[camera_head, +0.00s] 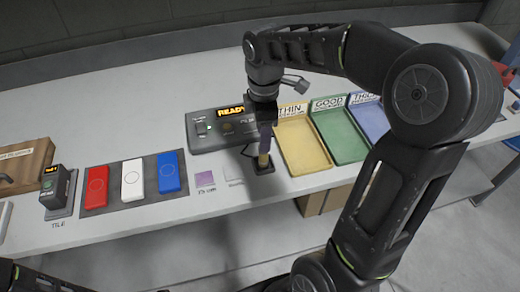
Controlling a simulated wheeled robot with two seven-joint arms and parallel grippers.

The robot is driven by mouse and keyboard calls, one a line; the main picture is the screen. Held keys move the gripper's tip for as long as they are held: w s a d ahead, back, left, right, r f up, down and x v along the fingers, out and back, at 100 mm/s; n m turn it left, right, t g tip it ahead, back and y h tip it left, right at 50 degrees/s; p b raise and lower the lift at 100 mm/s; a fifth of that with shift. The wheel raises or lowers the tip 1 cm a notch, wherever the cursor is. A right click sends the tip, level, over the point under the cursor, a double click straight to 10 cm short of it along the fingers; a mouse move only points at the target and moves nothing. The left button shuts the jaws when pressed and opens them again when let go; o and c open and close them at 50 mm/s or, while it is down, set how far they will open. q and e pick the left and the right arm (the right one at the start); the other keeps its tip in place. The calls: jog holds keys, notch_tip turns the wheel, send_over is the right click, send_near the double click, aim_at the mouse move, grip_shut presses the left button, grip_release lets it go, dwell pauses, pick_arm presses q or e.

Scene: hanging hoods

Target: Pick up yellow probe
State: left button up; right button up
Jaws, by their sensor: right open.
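My right gripper (262,140) points down from above, open, at the probe's upper part. Whether its fingers touch the probe is too small to tell. My left gripper is not in view; only dark parts of my body show at the lower left.
The grey READY unit (203,142) stands behind the probe. Yellow (299,135), green (338,128) and blue trays stand to the right. Red (97,187), white (134,181) and blue (168,172) blocks lie on a dark mat to the left. The table's back is clear.

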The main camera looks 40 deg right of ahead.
aim_at(264, 155)
jog(key=shift+s+a, duration=0.1)
jog(key=shift+s, duration=0.1)
jog(key=shift+f, duration=1.25)
jog(key=shift+f+p, duration=0.6)
jog(key=shift+f, duration=2.05)
grip_shut()
